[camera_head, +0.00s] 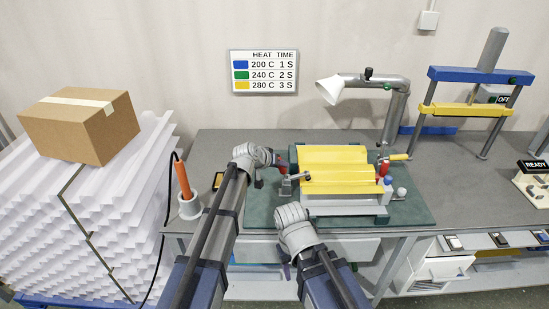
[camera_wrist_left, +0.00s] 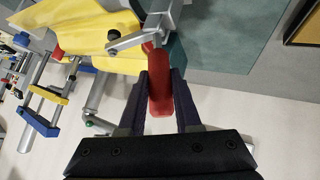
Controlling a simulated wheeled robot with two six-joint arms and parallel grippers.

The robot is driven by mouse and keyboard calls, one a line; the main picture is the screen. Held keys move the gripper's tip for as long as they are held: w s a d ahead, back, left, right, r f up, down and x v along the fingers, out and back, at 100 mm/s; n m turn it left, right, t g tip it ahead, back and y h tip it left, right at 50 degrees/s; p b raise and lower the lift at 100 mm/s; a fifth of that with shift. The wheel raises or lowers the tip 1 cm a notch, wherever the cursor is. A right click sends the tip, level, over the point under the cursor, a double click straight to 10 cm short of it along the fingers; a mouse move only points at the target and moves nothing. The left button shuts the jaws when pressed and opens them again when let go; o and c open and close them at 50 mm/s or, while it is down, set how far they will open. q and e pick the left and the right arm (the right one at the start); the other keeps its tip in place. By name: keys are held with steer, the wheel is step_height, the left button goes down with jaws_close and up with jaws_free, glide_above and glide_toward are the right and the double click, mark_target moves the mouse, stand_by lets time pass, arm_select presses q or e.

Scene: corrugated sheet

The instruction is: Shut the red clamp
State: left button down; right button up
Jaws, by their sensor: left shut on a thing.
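A yellow corrugated sheet (camera_head: 345,170) lies on a pale block on the green mat (camera_head: 415,210). The red clamp (camera_wrist_left: 159,82) stands at the sheet's left end. Its red handle lies between the fingers of my left gripper (camera_wrist_left: 160,100), which is shut on it. The clamp's metal arm (camera_wrist_left: 140,38) reaches over the edge of the sheet in the left wrist view. In the head view my left gripper (camera_head: 275,163) hides much of the clamp. My right gripper (camera_head: 294,218) is in front of the block, with its fingers hidden from view.
At the sheet's right end stand a red handle (camera_head: 384,169) and a yellow-handled tool (camera_head: 398,157). An orange-handled tool sits in a white holder (camera_head: 190,208) at the bench's left. Stacked white sheets (camera_head: 110,220) carry a box (camera_head: 80,128).

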arm_select(q)
steer(key=shift+d+r+m+y+p, duration=0.3)
steer(key=shift+d+m+y+p, duration=0.1)
steer(key=shift+d+y+p, duration=0.45)
steer(key=shift+d+m+y+p, duration=0.35)
steer(key=shift+d+y, duration=0.25)
steer(key=shift+y, duration=0.35)
arm_select(e)
steer(key=shift+r, duration=1.6)
arm_select(q)
steer(key=shift+f, duration=0.1)
steer(key=c, duration=0.6)
jaws_free()
steer(key=shift+d, duration=0.15)
steer(key=p+v, duration=0.6)
steer(key=v, duration=0.2)
arm_select(e)
step_height(320, 180, up, 6)
arm_select(q)
steer(key=shift+w, duration=0.15)
arm_select(e)
steer(key=shift+r, duration=0.1)
